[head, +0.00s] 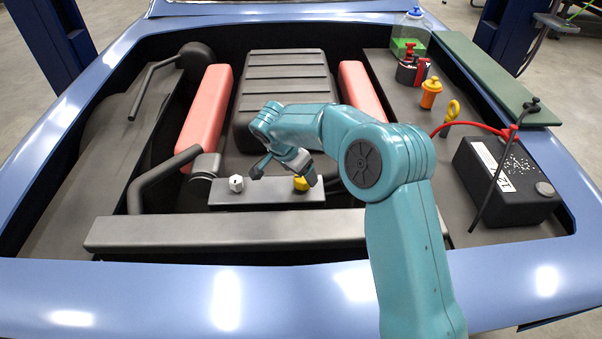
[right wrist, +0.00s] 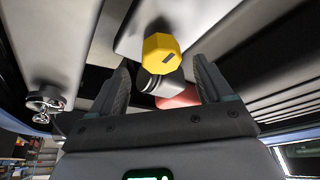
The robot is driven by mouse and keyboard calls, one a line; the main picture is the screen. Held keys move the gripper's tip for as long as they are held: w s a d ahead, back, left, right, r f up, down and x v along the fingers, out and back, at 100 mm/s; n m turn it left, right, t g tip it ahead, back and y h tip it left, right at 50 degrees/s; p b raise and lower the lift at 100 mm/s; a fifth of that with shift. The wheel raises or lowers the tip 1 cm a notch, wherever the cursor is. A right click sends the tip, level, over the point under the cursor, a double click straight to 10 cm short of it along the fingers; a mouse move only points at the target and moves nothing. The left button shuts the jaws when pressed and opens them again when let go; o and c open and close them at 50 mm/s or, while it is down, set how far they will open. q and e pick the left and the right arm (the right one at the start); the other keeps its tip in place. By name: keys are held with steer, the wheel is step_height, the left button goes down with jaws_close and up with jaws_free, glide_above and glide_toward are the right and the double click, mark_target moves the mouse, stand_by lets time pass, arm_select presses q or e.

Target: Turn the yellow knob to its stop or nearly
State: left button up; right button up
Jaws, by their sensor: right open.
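My right gripper (head: 284,175) is open at the yellow knob. In the right wrist view its two fingers (right wrist: 161,65) stand apart on either side of the knob, with a visible gap to each. I cannot tell whether the fingertips reach the knob's depth. My left gripper is out of view.
A grey crossbar (head: 225,230) runs in front of the bracket. A ribbed grey cover (head: 285,90) stands behind, between red covers (head: 205,105). A black battery (head: 500,180) with a red cable and an orange-capped filler (head: 431,92) stand at the right.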

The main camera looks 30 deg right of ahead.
mark_target(303, 182)
steer(key=shift+x, duration=1.45)
steer(key=shift+w, duration=0.1)
